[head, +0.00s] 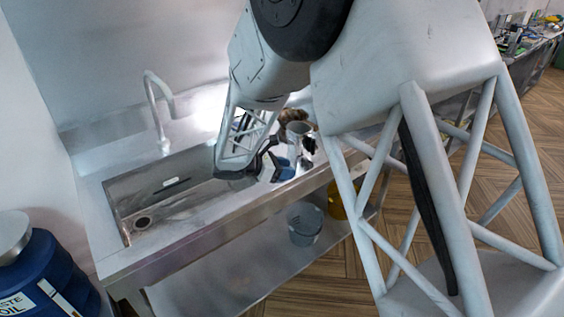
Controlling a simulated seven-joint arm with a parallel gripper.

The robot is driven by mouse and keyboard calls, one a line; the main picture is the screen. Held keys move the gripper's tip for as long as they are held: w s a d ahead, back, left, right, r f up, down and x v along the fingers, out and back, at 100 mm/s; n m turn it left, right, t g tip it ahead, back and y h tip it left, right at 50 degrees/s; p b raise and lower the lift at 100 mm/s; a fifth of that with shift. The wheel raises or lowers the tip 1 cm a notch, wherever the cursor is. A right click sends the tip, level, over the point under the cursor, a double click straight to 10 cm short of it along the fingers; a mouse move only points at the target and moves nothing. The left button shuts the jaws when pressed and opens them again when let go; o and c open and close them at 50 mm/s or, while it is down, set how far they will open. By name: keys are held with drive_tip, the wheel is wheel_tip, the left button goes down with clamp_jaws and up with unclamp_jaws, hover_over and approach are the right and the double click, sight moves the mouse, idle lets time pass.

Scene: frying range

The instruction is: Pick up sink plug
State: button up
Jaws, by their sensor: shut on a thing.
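My gripper (268,163) is at the right end of the sink, above the counter, with its dark fingers pointing right and down. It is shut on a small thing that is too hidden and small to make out. I cannot tell a sink plug apart clearly anywhere in view. The steel sink basin (195,203) lies to the left of my gripper. A round dark drain (142,222) shows at the basin's near left end. My arm hides part of the counter behind the gripper.
A curved faucet (163,120) stands behind the basin. A small white item (171,182) is at the basin's back wall. A metal jug (298,130) and a blue item (286,171) are close to my gripper. A grey bucket (304,224) stands on the lower shelf. A blue drum (45,275) is at lower left.

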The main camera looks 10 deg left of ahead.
drive_tip(key=shift+s+d+r, duration=0.1)
drive_tip(key=shift+s+d, duration=0.15)
drive_tip(key=shift+s, duration=0.4)
drive_tip(key=shift+s+d+r, duration=0.1)
drive_tip(key=shift+s+d, duration=0.15)
drive_tip(key=shift+s, duration=0.4)
